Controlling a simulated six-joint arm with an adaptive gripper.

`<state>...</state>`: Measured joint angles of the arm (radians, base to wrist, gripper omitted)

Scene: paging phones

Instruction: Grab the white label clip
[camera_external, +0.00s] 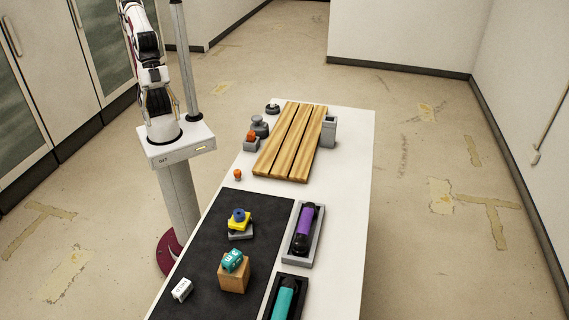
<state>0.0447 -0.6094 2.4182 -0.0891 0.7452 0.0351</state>
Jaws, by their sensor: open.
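A small white block with dark lettering on its face (181,290), which looks like the white label clip, lies near the left edge of the black mat (258,222), at the near end of the table. It sits apart from other things, with bare mat around it. My arm rises from its pedestal left of the table and leaves the picture at the top.
Right of the white block, a wooden block (233,280) bears a teal lettered piece (232,260). Behind are a stacked yellow piece (239,222) and blue piece (239,214). Trays hold a purple handset (304,224) and a teal one (283,301). Wooden slats (290,140) lie farther back.

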